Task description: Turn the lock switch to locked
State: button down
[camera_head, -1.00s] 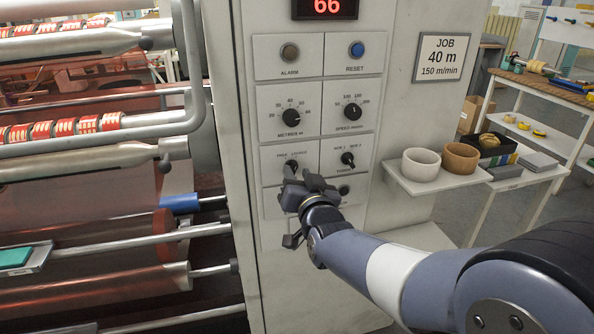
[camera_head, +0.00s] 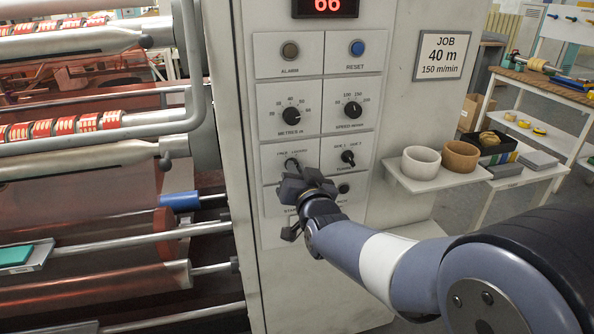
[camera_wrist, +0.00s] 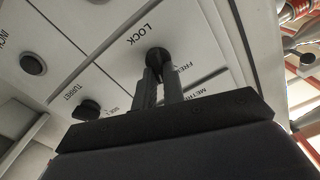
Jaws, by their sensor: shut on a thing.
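The lock switch (camera_head: 291,163) is a small dark knob on the grey control panel, under a label reading FREE and LOCKED. It also shows in the wrist view (camera_wrist: 158,56), below the printed word LOCK. My gripper (camera_head: 293,172) is at the panel, and its two dark fingers (camera_wrist: 161,80) are shut on the knob. The fingers hide part of the knob, so which label it points at is hard to tell.
The turret knob (camera_head: 348,157) is just right of the lock switch. Metres (camera_head: 291,115) and speed (camera_head: 352,110) dials are above. My gripper covers part of the buttons below. A shelf (camera_head: 437,182) with two cups stands at right; rollers (camera_head: 110,135) are at left.

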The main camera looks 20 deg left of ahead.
jog(key=m+b, duration=0.2)
jog(key=b, duration=0.2)
jog(key=shift+f, duration=0.1)
dwell(0.4)
jog(key=c, duration=1.5)
grip_release()
